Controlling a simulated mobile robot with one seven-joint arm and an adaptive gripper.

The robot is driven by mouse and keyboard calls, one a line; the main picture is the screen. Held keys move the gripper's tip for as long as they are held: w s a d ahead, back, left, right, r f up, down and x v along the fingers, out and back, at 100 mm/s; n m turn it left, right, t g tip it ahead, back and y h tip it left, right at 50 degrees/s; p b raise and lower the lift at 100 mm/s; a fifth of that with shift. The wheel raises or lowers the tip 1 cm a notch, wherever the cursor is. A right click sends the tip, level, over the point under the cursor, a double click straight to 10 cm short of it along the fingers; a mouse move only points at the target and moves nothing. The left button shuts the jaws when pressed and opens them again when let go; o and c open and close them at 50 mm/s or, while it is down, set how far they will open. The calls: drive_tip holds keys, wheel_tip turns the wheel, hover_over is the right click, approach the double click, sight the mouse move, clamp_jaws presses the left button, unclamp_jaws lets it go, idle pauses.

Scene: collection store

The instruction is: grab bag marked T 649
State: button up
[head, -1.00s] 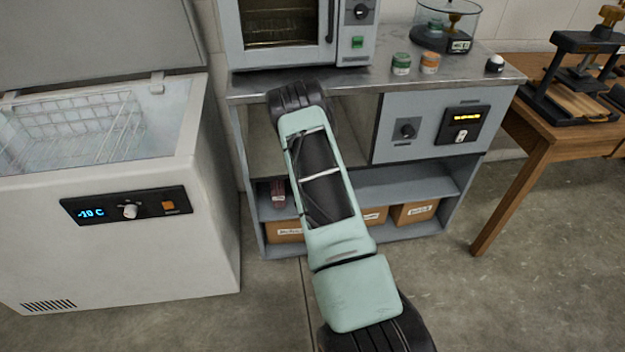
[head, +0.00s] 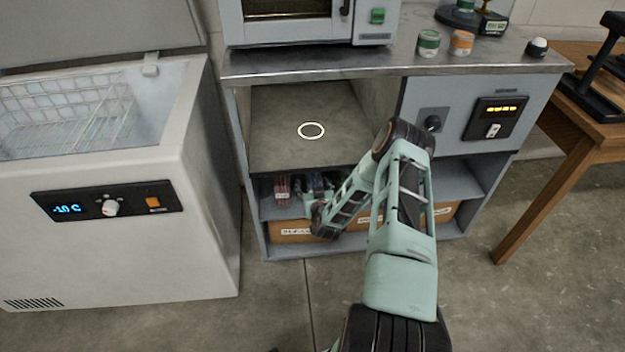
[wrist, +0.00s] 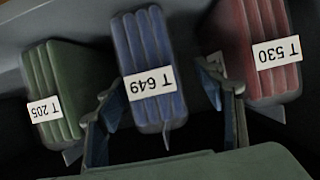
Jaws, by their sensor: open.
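The blue bag marked T 649 (wrist: 150,65) is in the middle of the wrist view, its white label upside down there. My gripper (wrist: 165,100) is open, with one finger on each side of the blue bag's near end. I cannot tell whether either finger touches it. A green bag marked T 205 (wrist: 52,90) is to the left and a red bag marked T 530 (wrist: 265,50) to the right. In the head view the red bag (head: 282,190) shows on the shelf under the counter. My arm hides much of the shelf there.
The metal counter (head: 400,62) above the shelf carries an oven (head: 290,30) and small jars. Labelled cardboard boxes (head: 290,232) sit below the shelf. An open chest freezer (head: 110,250) stands at left and a wooden table (head: 560,135) at right.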

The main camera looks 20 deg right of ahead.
drive_tip(key=x, duration=0.1)
drive_tip(key=b+x, duration=0.1)
drive_tip(key=x, duration=0.1)
drive_tip(key=b+x, duration=0.1)
drive_tip(key=shift+w+d+f, duration=0.2)
drive_tip(key=shift+d+f, duration=0.1)
drive_tip(key=shift+f, duration=0.1)
drive_tip(key=shift+w+d+f, duration=0.1)
drive_tip(key=shift+w, duration=0.4)
drive_tip(key=c, duration=1.4)
drive_tip(key=shift+c, duration=1)
